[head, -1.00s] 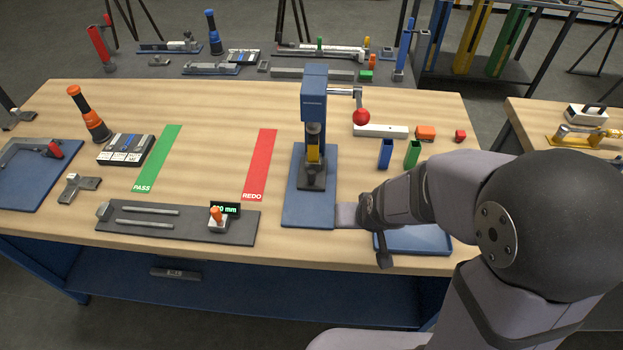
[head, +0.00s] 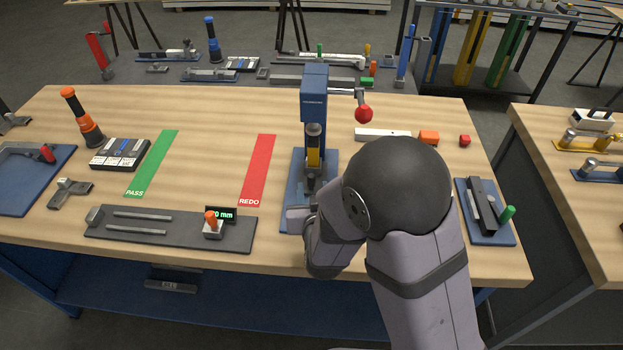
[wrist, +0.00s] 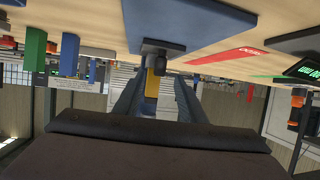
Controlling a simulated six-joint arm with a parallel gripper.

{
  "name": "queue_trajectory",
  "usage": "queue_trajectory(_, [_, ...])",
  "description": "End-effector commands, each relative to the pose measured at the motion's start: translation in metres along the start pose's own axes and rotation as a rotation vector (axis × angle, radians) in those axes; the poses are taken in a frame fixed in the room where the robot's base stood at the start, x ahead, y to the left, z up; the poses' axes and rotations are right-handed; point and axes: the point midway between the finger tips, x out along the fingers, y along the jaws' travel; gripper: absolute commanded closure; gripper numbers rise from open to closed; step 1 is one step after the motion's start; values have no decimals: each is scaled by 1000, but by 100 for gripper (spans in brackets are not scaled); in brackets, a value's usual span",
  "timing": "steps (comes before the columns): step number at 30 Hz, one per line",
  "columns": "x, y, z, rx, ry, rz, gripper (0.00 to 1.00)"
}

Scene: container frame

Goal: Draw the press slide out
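The blue press (head: 314,100) stands upright on its blue base plate (head: 297,165), with a red ball on its lever (head: 364,114). My arm covers the plate's front right part in the head view. In the wrist view the base plate (wrist: 190,22) is at the top. A dark block with a rounded knob (wrist: 154,48), seemingly the slide's front end, shows at its edge. My gripper (wrist: 157,80) is open, its two fingers apart and pointing toward the knob. The knob appears just beyond the fingertips; I cannot tell whether they touch. The rest of the slide is hidden.
A dark gauge plate (head: 170,231) lies left of the press, near the front edge. The red REDO strip (head: 258,170) and green PASS strip (head: 152,165) are behind it. A blue fixture with a green handle (head: 487,212) is at the right. Bare wood lies between the strips.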

Motion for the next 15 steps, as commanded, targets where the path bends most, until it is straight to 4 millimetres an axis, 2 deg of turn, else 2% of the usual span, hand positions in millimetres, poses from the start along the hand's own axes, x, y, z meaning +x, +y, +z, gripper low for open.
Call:
queue_trajectory(5, [12, 1, 0, 1, -2, 3, 63])
queue_trajectory(15, [51, 1, -1, 1, -2, 1, 63])
